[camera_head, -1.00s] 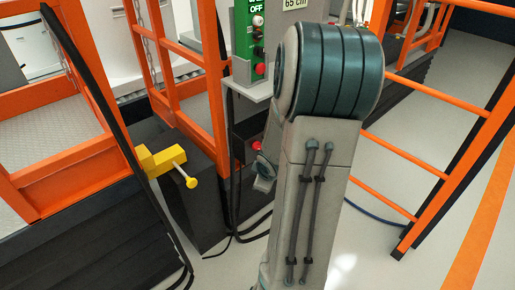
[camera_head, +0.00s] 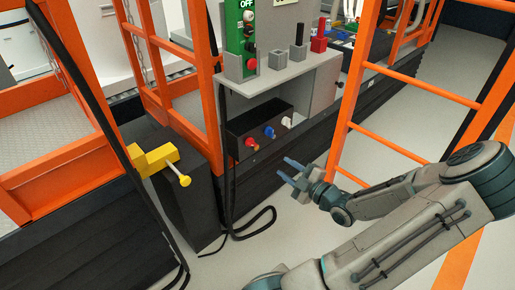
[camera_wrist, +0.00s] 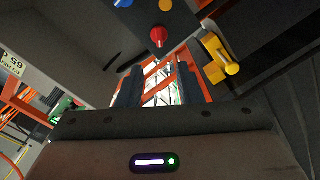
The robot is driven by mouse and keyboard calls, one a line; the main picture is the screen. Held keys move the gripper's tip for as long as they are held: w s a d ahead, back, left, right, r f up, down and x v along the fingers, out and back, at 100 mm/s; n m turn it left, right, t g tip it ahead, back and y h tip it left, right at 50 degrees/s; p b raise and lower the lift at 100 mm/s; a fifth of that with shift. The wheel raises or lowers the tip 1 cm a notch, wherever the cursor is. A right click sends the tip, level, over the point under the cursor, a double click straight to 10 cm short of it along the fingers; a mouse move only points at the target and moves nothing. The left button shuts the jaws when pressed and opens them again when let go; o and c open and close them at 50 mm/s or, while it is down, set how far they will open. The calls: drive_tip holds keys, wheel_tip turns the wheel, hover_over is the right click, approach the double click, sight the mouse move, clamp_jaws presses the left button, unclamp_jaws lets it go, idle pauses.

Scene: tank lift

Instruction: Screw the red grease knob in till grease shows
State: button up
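The red knob (camera_head: 249,142) is at the left end of a row on the front of a black box (camera_head: 236,131) under a grey shelf. It also shows near the top middle of the wrist view (camera_wrist: 158,37). My gripper (camera_head: 282,167) is to the right of and below the red knob in the head view, apart from it. Its two fingers are spread with nothing between them. In the wrist view the fingers stand at either side below the knob. I can make out no grease around the knob.
A blue knob (camera_head: 269,132) and a white knob (camera_head: 286,122) sit beside the red one. A yellow lever (camera_head: 158,160) sticks out at left. Black cables (camera_head: 255,225) hang and lie below. An orange ladder (camera_head: 393,143) rises behind my arm.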

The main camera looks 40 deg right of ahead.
sight(254, 145)
drive_tip(key=w+b, duration=0.1)
drive_tip(key=w, duration=0.3)
drive_tip(key=w+b, duration=0.1)
drive_tip(key=w, duration=0.4)
drive_tip(key=w+a, duration=0.1)
drive_tip(key=w, duration=0.3)
drive_tip(key=shift+w+b, duration=0.35)
drive_tip(key=shift+b, duration=0.05)
clamp_jaws()
